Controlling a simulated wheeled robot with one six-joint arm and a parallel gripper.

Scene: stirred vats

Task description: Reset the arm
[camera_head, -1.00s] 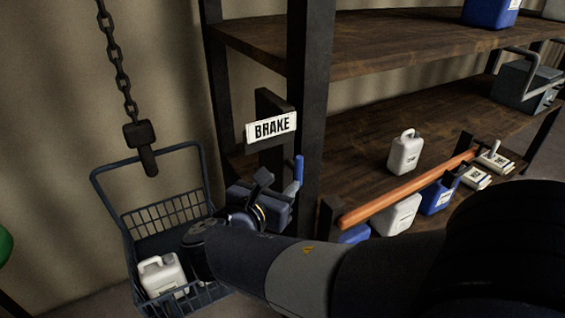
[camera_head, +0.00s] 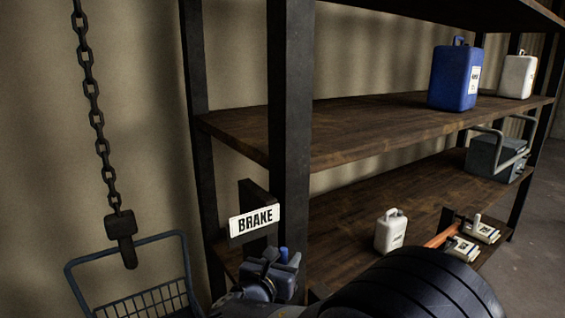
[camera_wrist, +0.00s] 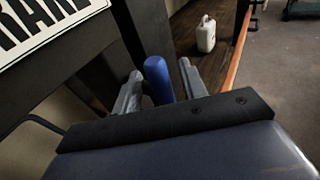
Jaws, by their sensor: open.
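My gripper (camera_wrist: 160,84) is open in the wrist view, with one grey finger on each side of a blue brake handle (camera_wrist: 158,78). I cannot tell whether either finger touches the handle. In the head view my gripper (camera_head: 268,277) is low in the picture, just below the white BRAKE sign (camera_head: 254,220). The blue handle top (camera_head: 284,256) shows beside it. My dark arm fills the bottom of the head view and hides what lies behind it. The sign (camera_wrist: 45,28) also shows at the upper left of the wrist view.
A white jug (camera_head: 390,232) sits on the lower shelf near an orange rail (camera_head: 440,238). A blue jug (camera_head: 455,78) and another white jug (camera_head: 516,76) are on the upper shelf. A wire basket (camera_head: 155,300) and hanging chain (camera_head: 97,120) are left.

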